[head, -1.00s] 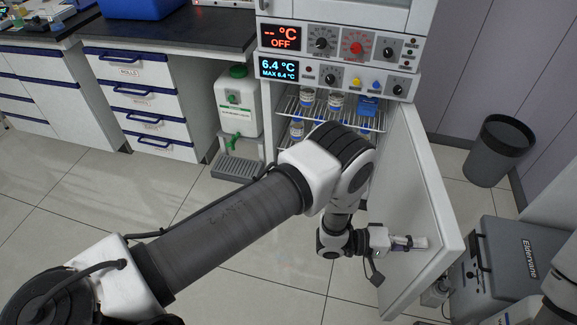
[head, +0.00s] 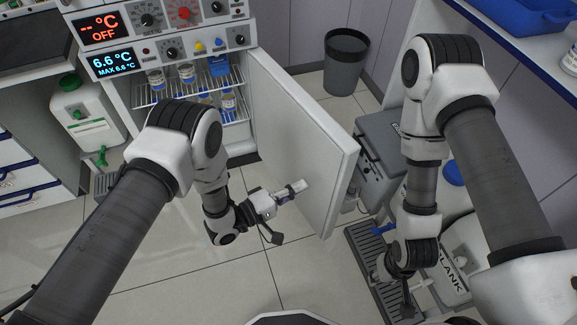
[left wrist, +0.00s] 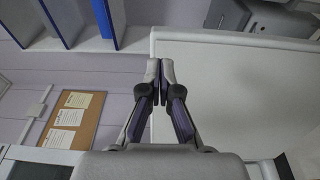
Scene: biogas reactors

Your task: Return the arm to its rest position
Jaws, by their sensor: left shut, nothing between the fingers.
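My left arm reaches in from the left in the head view, bent down at the elbow. My left gripper (head: 297,188) is in front of the open white fridge door (head: 295,130). It is shut and empty. In the left wrist view its two fingertips (left wrist: 160,72) meet, with the white door panel (left wrist: 235,95) behind them; I cannot tell the exact gap to the door. My right arm hangs down on the right. Its gripper (head: 398,285) is low over the dark grate, too small and partly hidden to tell its state.
The open fridge (head: 190,95) holds several blue-labelled bottles on wire shelves. A white canister (head: 88,118) stands left of it. A grey box (head: 385,150) and a canister marked "BLANK" (head: 450,260) are at right. A dark bin (head: 345,65) stands behind. Floor is clear below the left gripper.

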